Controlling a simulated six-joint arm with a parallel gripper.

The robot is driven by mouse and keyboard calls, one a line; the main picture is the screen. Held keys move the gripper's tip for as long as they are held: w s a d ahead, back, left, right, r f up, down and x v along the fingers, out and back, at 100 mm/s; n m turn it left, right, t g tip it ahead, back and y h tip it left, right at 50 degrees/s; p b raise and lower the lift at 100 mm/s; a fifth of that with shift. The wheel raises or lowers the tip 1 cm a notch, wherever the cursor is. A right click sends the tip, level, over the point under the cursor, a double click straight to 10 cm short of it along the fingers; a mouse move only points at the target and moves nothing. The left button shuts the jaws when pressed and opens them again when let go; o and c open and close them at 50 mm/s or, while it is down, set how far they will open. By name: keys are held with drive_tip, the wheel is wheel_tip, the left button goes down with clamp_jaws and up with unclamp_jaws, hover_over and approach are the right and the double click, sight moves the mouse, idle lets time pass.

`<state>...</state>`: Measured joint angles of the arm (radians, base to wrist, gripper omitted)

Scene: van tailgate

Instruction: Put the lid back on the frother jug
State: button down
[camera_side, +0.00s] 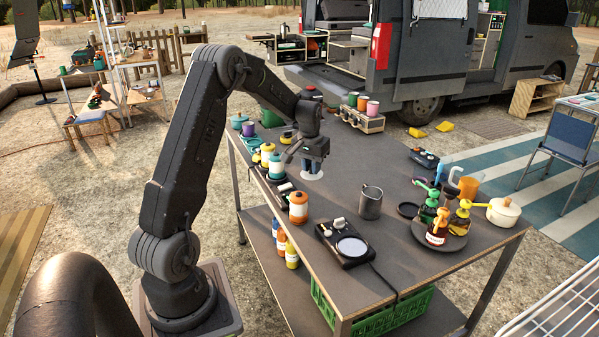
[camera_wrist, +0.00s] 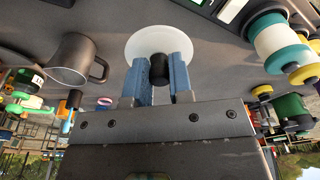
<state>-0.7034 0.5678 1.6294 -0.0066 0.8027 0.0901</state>
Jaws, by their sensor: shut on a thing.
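My gripper (camera_side: 314,160) is shut on the black knob of a round white lid (camera_side: 313,173), above the table left of the jug in the side view. In the wrist view, the blue fingers of my gripper (camera_wrist: 159,72) stand either side of the knob, with the lid's white disc (camera_wrist: 142,42) beyond them. The frother jug (camera_side: 370,204) is a dark grey cylinder with a handle, standing upright on the table with no lid on it. It also shows at the left of the wrist view (camera_wrist: 70,58), apart from the lid.
A black appliance with a round plate (camera_side: 350,247) stands near the jug. A round tray (camera_side: 425,237) holds several bottles, with a white pot (camera_side: 503,212) alongside. Jars (camera_side: 298,208) line the left edge. The table's middle is fairly clear.

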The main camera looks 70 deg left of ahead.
drive_tip(key=w+d+r+m, duration=0.3)
drive_tip(key=w+d+m, duration=0.4)
drive_tip(key=w+d, duration=0.6)
wheel_tip(320, 180, down, 6)
drive_tip(key=w+a, duration=0.1)
drive_tip(key=a, duration=0.1)
drive_tip(key=shift+w+r+h, duration=0.2)
drive_tip(key=shift+w+h, duration=0.15)
drive_tip(key=shift+h, duration=0.05)
drive_tip(key=shift+f, duration=0.1)
idle(1.4)
drive_tip(key=shift+c, duration=2.3)
unclamp_jaws()
wheel_tip(320, 180, up, 7)
